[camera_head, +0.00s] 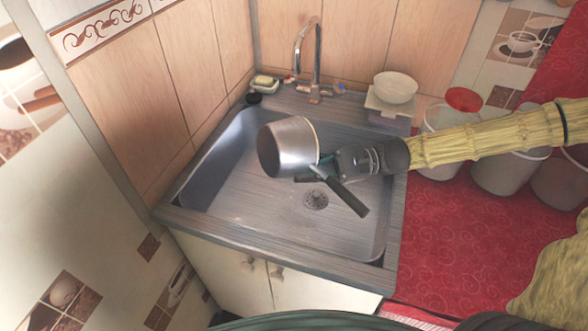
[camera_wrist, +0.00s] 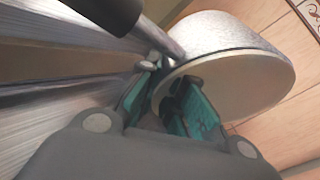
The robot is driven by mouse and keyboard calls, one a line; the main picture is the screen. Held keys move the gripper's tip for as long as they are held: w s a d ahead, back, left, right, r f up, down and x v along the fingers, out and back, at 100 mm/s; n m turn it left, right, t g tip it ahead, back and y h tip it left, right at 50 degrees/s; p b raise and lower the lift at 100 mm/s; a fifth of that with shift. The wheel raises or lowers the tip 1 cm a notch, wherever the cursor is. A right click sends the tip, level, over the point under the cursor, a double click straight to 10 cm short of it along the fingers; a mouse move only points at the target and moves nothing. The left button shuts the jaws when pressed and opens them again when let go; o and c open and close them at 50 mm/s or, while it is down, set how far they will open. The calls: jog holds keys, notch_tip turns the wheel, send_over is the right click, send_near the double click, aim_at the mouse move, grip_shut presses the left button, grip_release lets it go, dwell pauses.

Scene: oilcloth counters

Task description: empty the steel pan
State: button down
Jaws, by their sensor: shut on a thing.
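The steel pan (camera_head: 283,150) is held in the air over the sink basin (camera_head: 250,200), tipped onto its side. My gripper (camera_head: 318,172) is shut on the pan at its rim, close to where the handle joins. The dark handle (camera_head: 347,196) points down and right, above the drain (camera_head: 316,200). In the wrist view the pan (camera_wrist: 245,50) fills the upper right, with the teal-padded fingers (camera_wrist: 170,95) at its edge and the handle (camera_wrist: 105,12) at the top left.
The faucet (camera_head: 317,65) stands behind the basin. A sponge on a dish (camera_head: 264,82) sits at the back left corner. A white bowl (camera_head: 395,87) rests on a box at the back right. Several buckets (camera_head: 505,172) stand on the red oilcloth (camera_head: 455,240) to the right.

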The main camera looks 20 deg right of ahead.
aim_at(301, 172)
jog(key=shift+s+a+r+n+h+p, duration=0.15)
jog(key=shift+a+n+h+p, duration=0.2)
jog(key=shift+h+p, duration=1.15)
jog(key=shift+a+r+n+h+p, duration=0.15)
jog(key=shift+a+h+p, duration=0.45)
jog(key=shift+p, duration=1.6)
jog(key=shift+s+a+f+h+p, duration=0.15)
jog(key=shift+a+f+h+p, duration=0.15)
jog(key=shift+a+h+p, duration=0.55)
jog(key=shift+f+n+t+h+p, duration=0.1)
jog(key=shift+n+t+h+p, duration=0.25)
jog(key=shift+h+p, duration=0.55)
jog(key=shift+a+f+n+h+p, duration=0.2)
jog(key=shift+h+p, duration=0.25)
jog(key=shift+h, duration=0.2)
jog(key=shift+a+f+n+h+p, duration=0.1)
jog(key=shift+a+f+h+p, duration=0.05)
jog(key=shift+h+p, duration=0.4)
jog(key=shift+a+f+t+h+p, duration=0.15)
jog(key=shift+t+h+p, duration=0.15)
jog(key=shift+h, duration=0.35)
jog(key=shift+s+a+f+h+p, duration=0.15)
jog(key=shift+a+f+h+p, duration=0.15)
jog(key=shift+a+h+p, duration=0.4)
